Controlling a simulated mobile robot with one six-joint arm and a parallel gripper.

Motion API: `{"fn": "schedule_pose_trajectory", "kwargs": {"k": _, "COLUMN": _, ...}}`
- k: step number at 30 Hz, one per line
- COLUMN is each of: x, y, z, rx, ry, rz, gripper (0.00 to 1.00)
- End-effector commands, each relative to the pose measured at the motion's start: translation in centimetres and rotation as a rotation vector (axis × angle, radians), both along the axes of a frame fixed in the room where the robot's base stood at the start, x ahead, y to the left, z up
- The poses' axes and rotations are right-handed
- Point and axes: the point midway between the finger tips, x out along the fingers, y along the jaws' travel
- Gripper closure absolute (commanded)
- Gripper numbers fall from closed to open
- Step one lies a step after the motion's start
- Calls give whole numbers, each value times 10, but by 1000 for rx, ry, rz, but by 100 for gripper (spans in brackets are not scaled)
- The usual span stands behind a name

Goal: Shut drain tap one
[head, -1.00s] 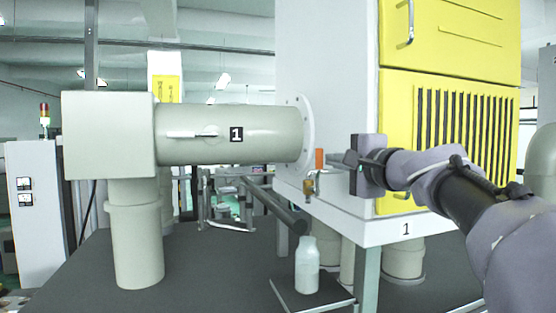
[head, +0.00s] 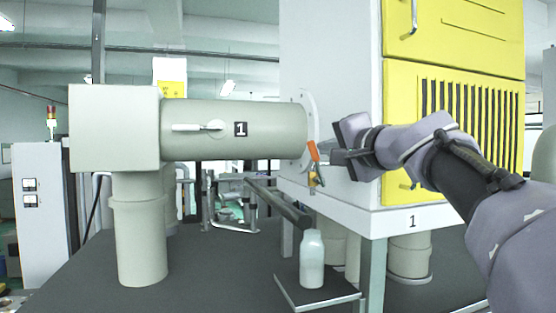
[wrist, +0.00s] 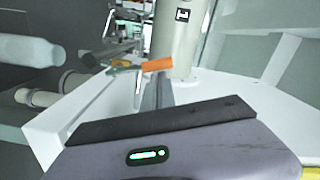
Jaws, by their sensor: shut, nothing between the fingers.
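The drain tap is a small brass valve (head: 316,180) with an orange lever (head: 312,151), low on the white cabinet beside the big pipe's flange. The lever slants, its upper end leaning left. In the wrist view the orange lever (wrist: 157,64) lies crosswise just beyond my fingertips, with the brass part (wrist: 120,63) to its left. My gripper (head: 336,157) is shut and empty, reaching in from the right with its tips beside the lever. In the wrist view its fingers (wrist: 156,90) end at the lever; I cannot tell whether they touch it.
A pale bottle (head: 312,264) stands on a small dark shelf (head: 330,301) below the tap. The grey pipe (head: 265,125) with a label "1" and a white handle (head: 197,127) runs to the left. The white cabinet ledge (head: 385,222), also labelled "1", lies under my arm.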

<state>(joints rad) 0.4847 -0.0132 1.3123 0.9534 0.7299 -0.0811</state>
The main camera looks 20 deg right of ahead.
Motion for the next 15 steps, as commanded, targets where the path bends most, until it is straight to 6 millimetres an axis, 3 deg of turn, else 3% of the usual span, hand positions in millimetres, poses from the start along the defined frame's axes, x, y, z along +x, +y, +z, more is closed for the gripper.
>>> {"fn": "schedule_pose_trajectory", "kwargs": {"k": 15, "x": -1, "y": 35, "z": -16, "rx": -490, "ry": -18, "rz": 0, "gripper": 100}}
